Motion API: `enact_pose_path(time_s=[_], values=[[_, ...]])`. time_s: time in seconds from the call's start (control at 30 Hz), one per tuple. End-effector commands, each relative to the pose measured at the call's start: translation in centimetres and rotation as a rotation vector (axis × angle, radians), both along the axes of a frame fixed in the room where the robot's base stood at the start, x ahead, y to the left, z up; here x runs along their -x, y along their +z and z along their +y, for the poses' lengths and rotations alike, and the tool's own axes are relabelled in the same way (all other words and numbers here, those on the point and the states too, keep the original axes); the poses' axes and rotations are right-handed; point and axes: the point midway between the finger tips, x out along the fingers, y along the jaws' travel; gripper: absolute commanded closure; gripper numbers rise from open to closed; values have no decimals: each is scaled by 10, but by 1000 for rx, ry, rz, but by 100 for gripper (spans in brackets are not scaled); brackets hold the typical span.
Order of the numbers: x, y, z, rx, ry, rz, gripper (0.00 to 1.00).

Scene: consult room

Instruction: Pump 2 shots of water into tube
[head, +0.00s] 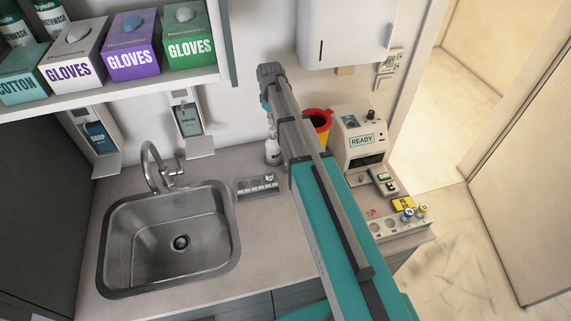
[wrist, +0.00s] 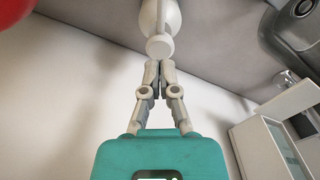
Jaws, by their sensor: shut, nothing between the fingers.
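A white pump bottle (head: 273,152) stands on the counter near the back wall, right of the sink. The wrist view shows its pale rounded body (wrist: 163,17) and a round end (wrist: 159,46) right at my fingertips. My gripper (wrist: 158,66) is shut and empty, its tips close to or touching that round end; I cannot tell which. In the head view my arm hides most of the gripper. A small grey rack (head: 257,188) with several slots lies in front of the bottle, with a white round-topped piece at its back right. I cannot make out a tube for certain.
A steel sink (head: 120,245) with a curved tap is on the left. A red-rimmed bin (head: 318,117) and a white device reading READY (head: 361,140) stand right of my arm. A holder with blue- and yellow-capped vials (head: 407,215) is at the right. Wall dispensers (head: 188,120) hang behind.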

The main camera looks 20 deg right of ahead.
Motion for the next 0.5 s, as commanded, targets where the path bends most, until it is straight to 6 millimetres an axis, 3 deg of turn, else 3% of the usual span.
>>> enact_pose_path(time_s=[0.5], values=[[0,-13,0,0,0,0,100]])
